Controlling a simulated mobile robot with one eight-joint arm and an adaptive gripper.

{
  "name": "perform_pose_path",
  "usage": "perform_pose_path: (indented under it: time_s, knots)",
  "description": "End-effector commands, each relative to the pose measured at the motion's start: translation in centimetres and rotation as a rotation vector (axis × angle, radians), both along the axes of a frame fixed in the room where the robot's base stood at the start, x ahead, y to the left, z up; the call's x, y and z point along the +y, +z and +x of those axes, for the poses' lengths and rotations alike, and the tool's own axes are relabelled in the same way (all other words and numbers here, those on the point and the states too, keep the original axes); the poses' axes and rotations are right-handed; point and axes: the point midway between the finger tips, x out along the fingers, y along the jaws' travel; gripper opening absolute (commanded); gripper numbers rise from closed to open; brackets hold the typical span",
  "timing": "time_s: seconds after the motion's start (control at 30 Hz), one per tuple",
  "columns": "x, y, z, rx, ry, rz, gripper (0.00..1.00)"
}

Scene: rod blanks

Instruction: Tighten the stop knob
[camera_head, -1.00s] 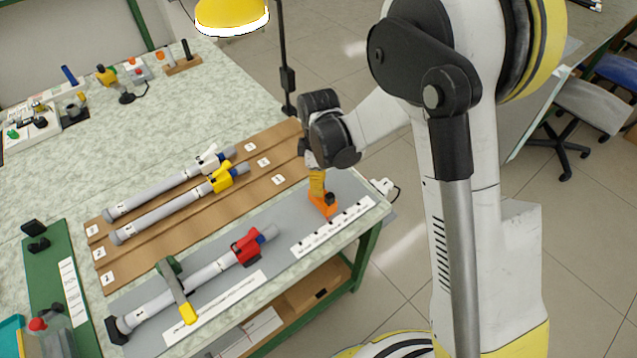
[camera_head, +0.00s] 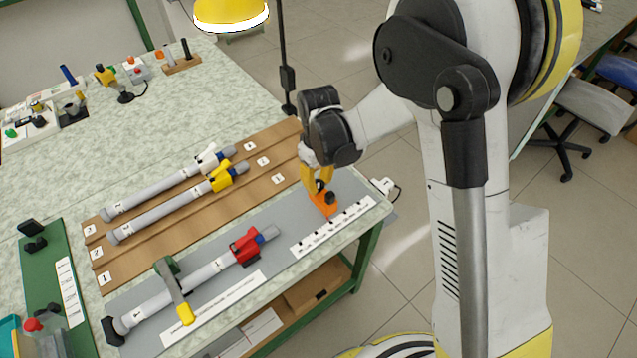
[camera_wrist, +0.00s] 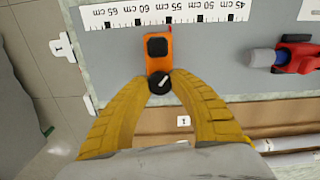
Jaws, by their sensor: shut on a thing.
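An orange stop block (camera_head: 323,203) lies on the grey board beside the printed ruler strip. In the wrist view the orange stop (camera_wrist: 158,48) has a black square part on top, and its black stop knob (camera_wrist: 159,82) with a light pointer line is at the near end. My gripper (camera_head: 317,184) has yellow fingers that reach down over the stop. In the wrist view my gripper (camera_wrist: 159,84) has its two fingertips on either side of the knob, shut on it. The ruler strip (camera_wrist: 205,12) runs along the far side of the stop.
A grey rod with a red clamp (camera_head: 245,246) lies on the grey board under a yellow-tipped green lever (camera_head: 175,290). Two more rods, with white and yellow clamps (camera_head: 222,178), lie on the brown grooved rack. A lamp (camera_head: 231,14) hangs above the bench's far side.

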Motion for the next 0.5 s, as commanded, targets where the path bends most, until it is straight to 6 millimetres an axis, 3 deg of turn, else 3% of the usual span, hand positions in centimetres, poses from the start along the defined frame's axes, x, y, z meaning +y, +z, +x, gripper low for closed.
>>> perform_pose_path:
  time_s: [0.5]
  knots:
    - [-0.03,-0.09,-0.04,0.001,-0.479,0.0,0.0]
